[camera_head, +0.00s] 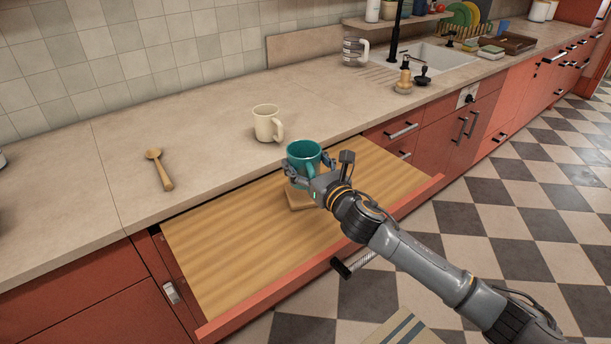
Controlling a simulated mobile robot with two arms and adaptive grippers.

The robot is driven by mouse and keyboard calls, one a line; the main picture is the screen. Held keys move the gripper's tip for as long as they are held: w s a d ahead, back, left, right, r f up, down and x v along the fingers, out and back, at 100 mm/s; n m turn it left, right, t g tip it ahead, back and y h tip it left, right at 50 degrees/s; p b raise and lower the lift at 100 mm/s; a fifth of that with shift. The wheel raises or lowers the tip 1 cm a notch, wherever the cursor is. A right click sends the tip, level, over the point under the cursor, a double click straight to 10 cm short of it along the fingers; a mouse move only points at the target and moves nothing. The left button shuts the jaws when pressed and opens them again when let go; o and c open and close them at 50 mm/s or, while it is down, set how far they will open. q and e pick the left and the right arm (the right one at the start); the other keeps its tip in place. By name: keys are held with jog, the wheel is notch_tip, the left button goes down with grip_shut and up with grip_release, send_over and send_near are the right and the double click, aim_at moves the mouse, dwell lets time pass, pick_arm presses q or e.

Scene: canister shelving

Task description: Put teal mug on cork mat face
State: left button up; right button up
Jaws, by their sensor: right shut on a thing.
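The teal mug (303,152) is upright, its open top facing up. My right gripper (309,173) is shut on it from the front right. The cork mat (297,198) is a small tan square lying in the open drawer, partly hidden behind the mug and my gripper. The mug is over or just behind the mat in the picture. Whether its base touches the mat I cannot tell, since the gripper covers it. My left gripper is not in view.
The pulled-out drawer (220,250) has a bare wooden bottom with free room left of the mat. A cream mug (266,123) and a wooden spoon (160,169) are on the counter (110,185) behind it. A glass jug (354,50) stands near the sink.

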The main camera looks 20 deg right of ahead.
aim_at(305, 174)
jog(key=shift+w+d+f, duration=0.15)
jog(key=shift+w+f, duration=0.4)
jog(key=shift+f, duration=0.1)
notch_tip(305, 174, down, 3)
jog(key=shift+w+f, duration=0.1)
jog(key=shift+w, duration=0.05)
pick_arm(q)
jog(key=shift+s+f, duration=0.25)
pick_arm(e)
jog(key=shift+d+f, duration=0.1)
jog(key=shift+f, duration=0.05)
jog(key=shift+f+b, duration=0.2)
jog(key=shift+b, duration=0.1)
jog(key=o, duration=1.4)
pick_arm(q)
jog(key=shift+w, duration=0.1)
pick_arm(e)
jog(key=shift+r, duration=0.1)
